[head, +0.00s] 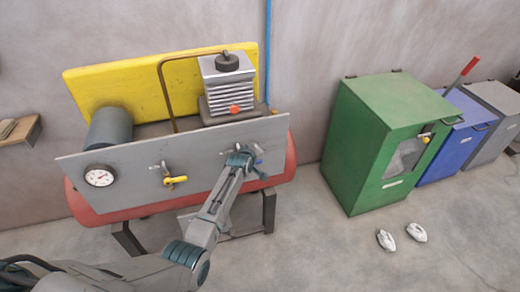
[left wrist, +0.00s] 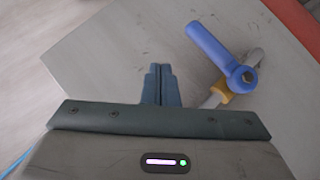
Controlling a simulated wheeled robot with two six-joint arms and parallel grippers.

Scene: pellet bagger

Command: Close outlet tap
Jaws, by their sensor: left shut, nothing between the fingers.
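A tap with a blue lever handle (left wrist: 214,48) and a brass-coloured collar sits on the grey panel (head: 120,165). In the left wrist view it is just to the right of my left gripper (left wrist: 161,84), whose fingers are together and empty, apart from the handle. In the head view my left gripper (head: 245,160) is at the right part of the panel and partly hides this tap. A second tap with a yellow handle (head: 175,180) is further left on the panel. No label shows which tap is the outlet. My right gripper is not in view.
A pressure gauge (head: 99,176) is at the panel's left end. Behind the panel stand a yellow board (head: 110,80) and a finned grey unit (head: 228,85). A red tank (head: 280,170) is beneath.

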